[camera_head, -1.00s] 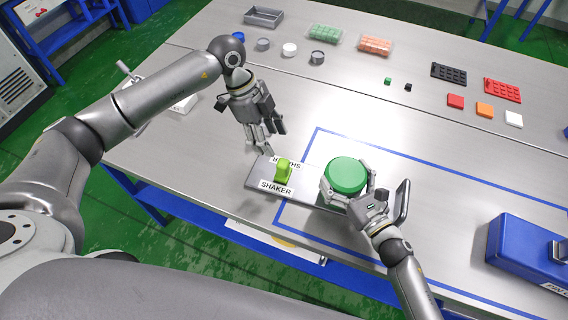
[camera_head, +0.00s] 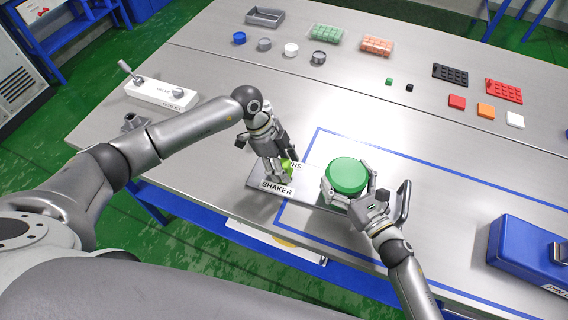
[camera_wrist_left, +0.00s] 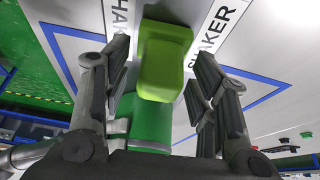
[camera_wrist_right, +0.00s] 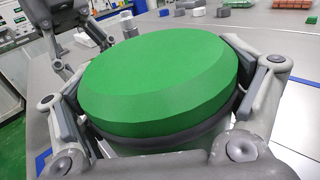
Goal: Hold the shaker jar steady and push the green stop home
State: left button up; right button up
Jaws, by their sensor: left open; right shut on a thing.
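The shaker jar (camera_head: 346,176) has a wide green lid and stands on a grey plate at the table's front edge. My right gripper (camera_wrist_right: 160,140) is shut around the jar just below its lid. The green stop (camera_head: 287,167) is a light-green block on the same plate, left of the jar, beside the SHAKER label (camera_head: 277,187). My left gripper (camera_head: 276,163) is open, with its fingers at the stop. In the left wrist view the stop (camera_wrist_left: 163,60) lies between the two open fingers, apparently apart from both. The jar's lower body is mostly hidden.
A blue box (camera_head: 525,250) stands at the right. A white valve block (camera_head: 160,93) with a lever is at the left. Coloured blocks, small caps and trays stand along the back.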

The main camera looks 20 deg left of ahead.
pick_arm(q)
jog(key=shift+f, duration=0.1)
grip_shut()
jog(key=d, duration=0.7)
jog(key=shift+s+d, duration=0.15)
jog(key=shift+d, duration=0.25)
pick_arm(e)
jog(key=shift+a, duration=0.1)
pick_arm(q)
jog(key=shift+c, duration=1.7)
grip_release()
jog(key=o, duration=0.3)
jog(key=shift+a, duration=0.1)
jog(key=shift+o, duration=0.2)
